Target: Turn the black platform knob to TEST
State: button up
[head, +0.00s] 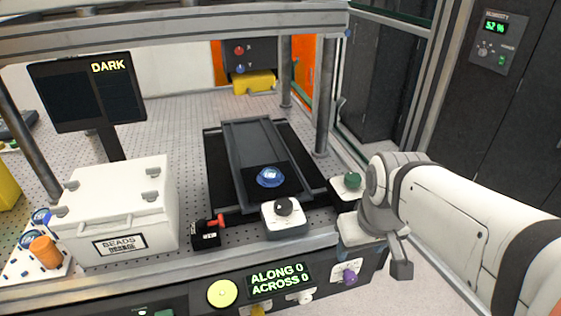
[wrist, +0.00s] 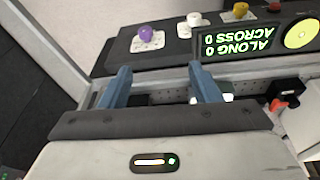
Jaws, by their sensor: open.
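The black platform knob (head: 283,206) sits on a white block at the front of the bench, in front of the dark platform (head: 250,160) in the head view. Its pointer mark and any TEST label are too small to read. My gripper (head: 395,262) is to the right of the knob, by the bench's front right corner. In the wrist view its two blue-grey fingers (wrist: 157,72) are spread apart with nothing held. The black knob cannot be made out in the wrist view; a white piece beside the right finger is partly hidden.
The front panel has a purple knob (head: 350,277), a yellow button (head: 222,293) and a display (head: 278,280) reading ALONG 0, ACROSS 0. A green knob (head: 352,180) and a red-handled lever (head: 207,233) flank the black knob. A white box (head: 118,210) stands left; posts rise behind.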

jog(key=shift+o, duration=0.8)
jog(key=w+a+r+n+p, duration=0.1)
jog(key=w+a+n, duration=0.2)
jog(key=w+n, duration=0.2)
jog(key=w+a+r+n+g+p, duration=0.1)
jog(key=w+a+r+n, duration=0.1)
jog(key=w+n, duration=0.3)
jog(key=a+n, duration=0.1)
jog(key=n, duration=0.3)
jog(key=shift+w+r, duration=0.15)
jog(key=n+g+p, duration=0.1)
jog(key=n+p, duration=0.1)
jog(key=n, duration=1)
send_near(284, 203)
jog(key=shift+d+f, duration=0.4)
jog(key=shift+d, duration=0.05)
jog(key=shift+w+a+f+n+g, duration=0.3)
jog(key=shift+a+n, duration=0.2)
jog(key=shift+n, duration=0.4)
jog(key=shift+f, duration=0.25)
notch_tip(284, 203, down, 7)
jog(key=shift+f, duration=0.1)
jog(key=shift+c, duration=0.2)
